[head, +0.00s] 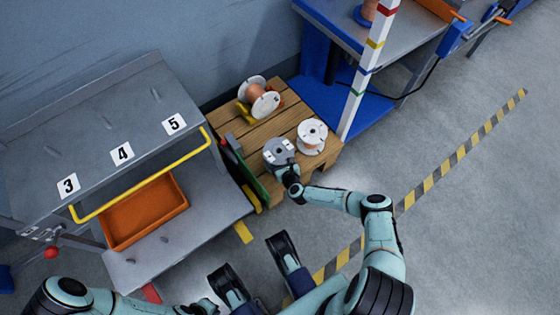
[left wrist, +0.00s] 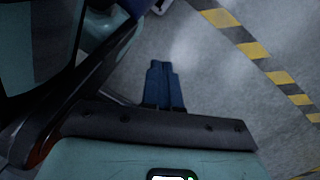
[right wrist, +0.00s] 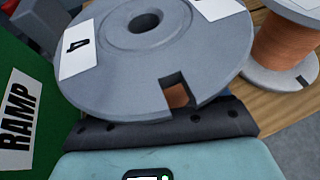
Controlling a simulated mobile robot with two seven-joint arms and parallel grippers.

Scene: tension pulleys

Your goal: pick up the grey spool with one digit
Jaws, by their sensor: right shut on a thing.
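The grey spool (head: 278,152) is at the front edge of the wooden pallet in the head view. In the right wrist view its grey flange (right wrist: 120,85) fills the top, with a centre hole, a rim notch and a white label reading 4. A second white label is cut off by the frame. My right gripper (head: 289,171) is shut on the spool's near side; its fingers are mostly hidden by the flange. I cannot tell whether the spool touches the pallet. My left gripper (left wrist: 161,85) is shut and empty above the floor, its blue fingers side by side.
Two white-flanged copper spools, one lying on its side (head: 260,98) and one upright (head: 312,136), share the pallet (head: 283,97). A green board marked RAMP (right wrist: 15,120) stands left of the grey spool. A grey rack (head: 95,115) with an orange bin (head: 145,212) is further left.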

